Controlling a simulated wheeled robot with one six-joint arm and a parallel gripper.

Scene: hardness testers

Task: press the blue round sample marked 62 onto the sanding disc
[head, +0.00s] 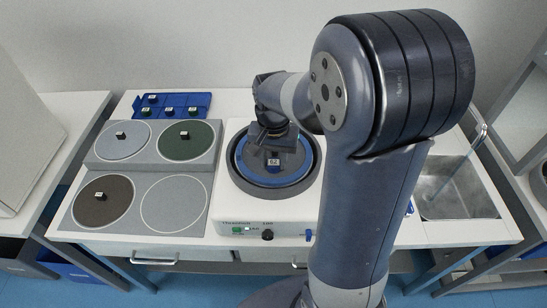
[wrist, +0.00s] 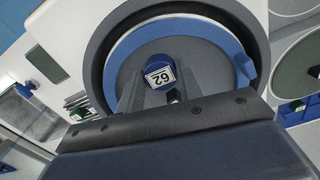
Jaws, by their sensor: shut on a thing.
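The blue round sample marked 62 (wrist: 160,74) is between the fingers of my gripper (wrist: 158,92), which is shut on it; its white label shows in the wrist view. In the head view the sample (head: 274,161) is over the grey disc inside the machine's blue ring, beside my gripper (head: 275,148). The sanding disc (head: 293,166) lies in the round bowl of the white machine, and it also shows in the wrist view (wrist: 198,60). I cannot tell whether the sample touches the disc.
Left of the machine are round pads (head: 175,203), several bearing small dark labelled blocks. A blue tray (head: 181,100) with labelled samples stands at the back left. A steel sink (head: 447,185) is at the right. The machine's front panel (head: 262,231) has a green light and knobs.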

